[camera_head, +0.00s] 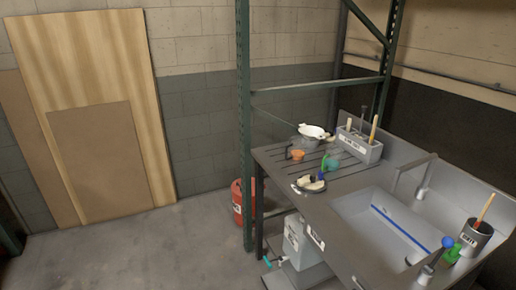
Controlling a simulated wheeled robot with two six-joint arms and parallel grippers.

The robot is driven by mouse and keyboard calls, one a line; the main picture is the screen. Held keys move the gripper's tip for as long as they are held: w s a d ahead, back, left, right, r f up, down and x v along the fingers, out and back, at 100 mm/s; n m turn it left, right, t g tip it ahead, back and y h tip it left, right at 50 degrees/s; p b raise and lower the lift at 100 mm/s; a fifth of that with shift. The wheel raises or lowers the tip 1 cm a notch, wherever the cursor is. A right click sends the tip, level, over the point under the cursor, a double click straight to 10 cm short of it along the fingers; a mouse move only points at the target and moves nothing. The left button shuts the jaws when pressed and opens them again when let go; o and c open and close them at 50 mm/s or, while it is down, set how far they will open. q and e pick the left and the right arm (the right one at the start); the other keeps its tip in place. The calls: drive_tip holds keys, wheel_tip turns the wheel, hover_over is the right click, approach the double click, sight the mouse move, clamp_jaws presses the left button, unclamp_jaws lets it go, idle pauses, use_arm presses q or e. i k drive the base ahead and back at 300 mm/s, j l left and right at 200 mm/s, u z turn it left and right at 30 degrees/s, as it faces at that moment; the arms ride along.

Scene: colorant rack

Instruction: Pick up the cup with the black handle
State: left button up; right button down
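A small orange cup (298,155) stands on the ribbed left part of the metal sink counter. A dark piece at its left side looks like a black handle, but it is too small to be sure.
A grey caddy (359,145) with brushes stands behind the cups. The sink basin (376,222) is to the right. A green rack post (244,120) rises left of the counter. The floor (150,250) at left is clear.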

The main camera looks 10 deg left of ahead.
sight(298, 146)
drive_tip(key=k+j+z, duration=0.1)
drive_tip(key=z, duration=1.8)
drive_tip(key=u, duration=1.85)
drive_tip(key=i+j, duration=0.65)
